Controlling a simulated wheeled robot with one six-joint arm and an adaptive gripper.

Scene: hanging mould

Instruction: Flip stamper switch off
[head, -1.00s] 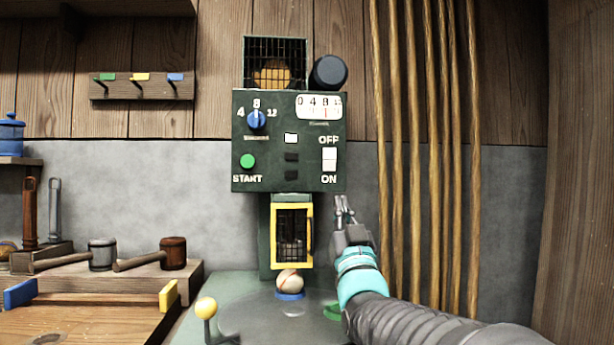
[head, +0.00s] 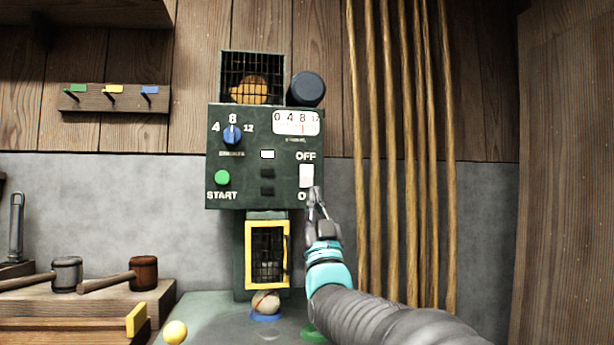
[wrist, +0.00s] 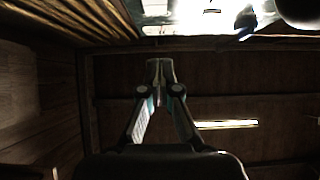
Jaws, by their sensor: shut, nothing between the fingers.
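The stamper (head: 240,193) stands against the wall with a dark green control panel. Its white rocker switch (head: 306,176) sits at the panel's right side, between the OFF label above and the ON label below. My gripper (head: 314,192) is shut and empty, its tips at the lower edge of the switch, covering part of the ON label. I cannot tell whether the tips touch the switch. In the wrist view my gripper (wrist: 160,64) also shows with its fingertips together; the switch cannot be made out there.
A green start button (head: 222,177) and a blue dial (head: 232,134) are on the panel's left. A yellow-framed guard (head: 267,254) hangs below, above a ball (head: 265,302). Wooden poles (head: 391,160) stand right of the panel. Mallets (head: 143,273) lie at the left.

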